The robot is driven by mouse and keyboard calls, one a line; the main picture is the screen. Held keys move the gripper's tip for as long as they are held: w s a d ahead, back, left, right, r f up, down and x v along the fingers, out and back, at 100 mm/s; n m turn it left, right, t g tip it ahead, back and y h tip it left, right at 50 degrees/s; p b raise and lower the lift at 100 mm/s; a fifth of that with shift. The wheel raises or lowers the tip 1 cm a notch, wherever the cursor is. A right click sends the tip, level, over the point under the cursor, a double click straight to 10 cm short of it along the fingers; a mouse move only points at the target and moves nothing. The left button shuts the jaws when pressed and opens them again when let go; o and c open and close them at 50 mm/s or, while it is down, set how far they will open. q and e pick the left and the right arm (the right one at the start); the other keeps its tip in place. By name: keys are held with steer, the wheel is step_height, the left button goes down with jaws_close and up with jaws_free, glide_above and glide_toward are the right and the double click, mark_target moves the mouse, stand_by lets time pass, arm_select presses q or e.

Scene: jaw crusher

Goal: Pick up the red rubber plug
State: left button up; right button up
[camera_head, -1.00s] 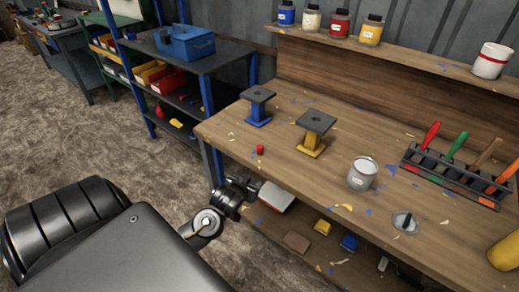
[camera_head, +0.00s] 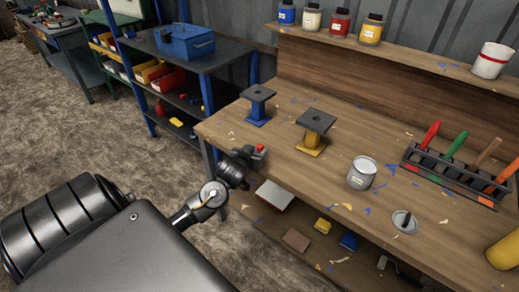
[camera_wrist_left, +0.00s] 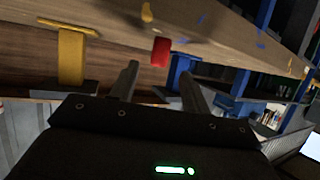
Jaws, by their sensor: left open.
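The red rubber plug (camera_head: 259,149) is a small red cylinder on the wooden workbench (camera_head: 300,190), near its front left edge. It also shows in the left wrist view (camera_wrist_left: 161,52), just beyond my fingertips and roughly between their lines. My left gripper (camera_head: 254,155) is at the bench edge beside the plug, and its dark fingers partly cover the plug in the head view. In the left wrist view the two fingers of my left gripper (camera_wrist_left: 158,78) are apart with nothing between them. My right gripper is in neither view.
A blue stand (camera_head: 257,106) and a yellow stand (camera_head: 313,135) are behind the plug. A grey can (camera_head: 362,173), a round lid (camera_head: 404,221) and a tool rack (camera_head: 452,176) stand to the right. A lower shelf with blocks lies under the bench top.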

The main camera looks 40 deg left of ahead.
mark_target(260, 146)
arm_select(q)
steer(key=shift+w+a, duration=0.15)
steer(key=shift+w, duration=0.2)
steer(key=x, duration=0.4)
steer(key=shift+w+f+p, duration=0.15)
steer(key=shift+w+p, duration=0.05)
steer(key=shift+p, duration=0.2)
jaws_close()
